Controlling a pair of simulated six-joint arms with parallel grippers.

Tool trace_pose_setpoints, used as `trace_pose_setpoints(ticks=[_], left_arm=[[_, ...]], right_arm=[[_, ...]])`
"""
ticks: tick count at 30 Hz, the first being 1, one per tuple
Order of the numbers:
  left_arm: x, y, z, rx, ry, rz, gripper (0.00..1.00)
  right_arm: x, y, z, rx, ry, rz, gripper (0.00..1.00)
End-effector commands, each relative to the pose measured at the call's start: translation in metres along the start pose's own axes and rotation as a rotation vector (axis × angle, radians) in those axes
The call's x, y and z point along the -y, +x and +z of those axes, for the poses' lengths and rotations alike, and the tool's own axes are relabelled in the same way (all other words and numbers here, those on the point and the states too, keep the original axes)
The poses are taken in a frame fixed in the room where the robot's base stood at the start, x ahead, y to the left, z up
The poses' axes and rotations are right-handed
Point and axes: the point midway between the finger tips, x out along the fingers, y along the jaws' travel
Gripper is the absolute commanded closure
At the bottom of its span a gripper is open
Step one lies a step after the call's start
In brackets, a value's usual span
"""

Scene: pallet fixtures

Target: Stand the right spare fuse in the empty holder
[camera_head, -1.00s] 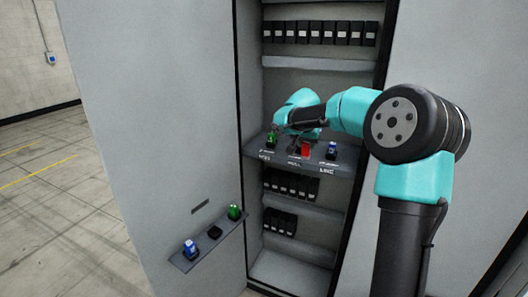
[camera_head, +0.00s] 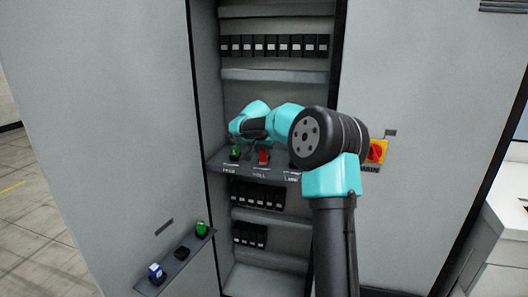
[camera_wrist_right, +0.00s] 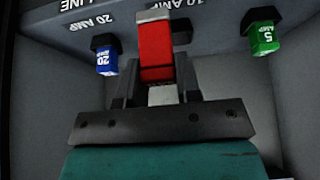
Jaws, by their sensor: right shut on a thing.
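My right gripper (camera_wrist_right: 158,92) is shut on the red fuse (camera_wrist_right: 155,48), as the right wrist view shows. In the head view the red fuse (camera_head: 264,157) is at the middle of the shelf (camera_head: 222,162) inside the cabinet, between the green and blue places. A dark holder (camera_wrist_right: 181,31) shows partly behind the red fuse in the wrist view. I cannot tell whether the fuse is in it or just in front. The green fuse (camera_wrist_right: 263,39) and blue fuse (camera_wrist_right: 105,60) stand in holders on either side. My left gripper is out of view.
A small ledge (camera_head: 150,287) at the lower left carries a blue spare (camera_head: 156,272), an empty black socket (camera_head: 181,252) and a green spare (camera_head: 202,229). Rows of black modules (camera_head: 275,46) line the cabinet above and below the shelf. A red-yellow switch (camera_head: 376,151) is at the right.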

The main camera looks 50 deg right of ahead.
Motion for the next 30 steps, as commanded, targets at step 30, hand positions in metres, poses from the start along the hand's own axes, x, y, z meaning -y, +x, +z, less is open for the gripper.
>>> trace_pose_setpoints(ticks=[30], left_arm=[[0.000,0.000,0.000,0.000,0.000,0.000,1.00]], right_arm=[[0.025,0.058,-0.083,-0.001,-0.001,-0.001,0.97]])
